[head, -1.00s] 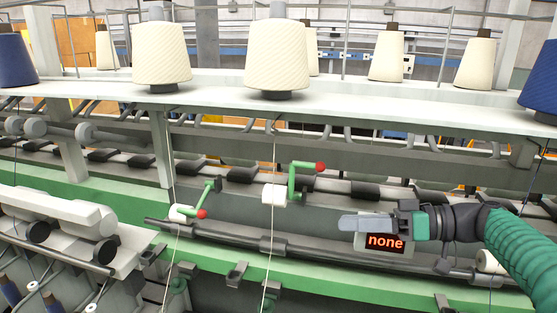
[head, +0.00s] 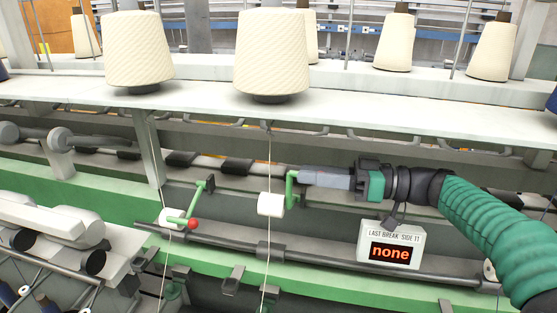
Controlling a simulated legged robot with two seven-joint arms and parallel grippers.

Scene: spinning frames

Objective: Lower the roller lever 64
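The right-hand green roller lever (head: 291,190) is raised beside a white roller (head: 271,205), with a thread running down by it. Its red knob is hidden behind the fingers of my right gripper (head: 305,177). The fingers point left and overlap the lever's top end. I cannot tell whether they are closed on the knob. A second green lever (head: 180,219), to the left, hangs low with its red knob (head: 193,224) showing. I can read no number on either lever. My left gripper is out of view.
A sign box (head: 391,245) reading "LAST BREAK SIDE 11" and "none" stands below my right arm. A dark rail (head: 330,263) runs below the levers. Cream yarn cones (head: 271,55) stand on a white shelf (head: 200,97) above.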

